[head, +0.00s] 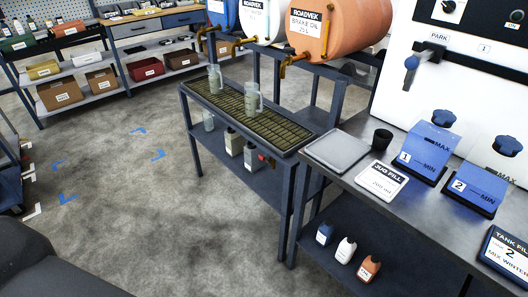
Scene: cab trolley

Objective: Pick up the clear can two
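Two clear jug-like containers stand on the slatted drip tray: a far one (215,79) and a near one (252,98) with a handle. A third clear container (208,121) shows below the tray's left edge, near the lower shelf. I cannot read a number on any of them, so I cannot tell which is can two. They stand upright and nothing holds them. Neither of my grippers is in view.
Drums with taps, one an orange brake oil drum (329,30), hang over the drip tray (272,133). The right bench holds a grey tray (337,150), a dark cup (382,139) and blue tanks 1 (425,155) and 2 (476,188). The floor (140,215) at left is clear.

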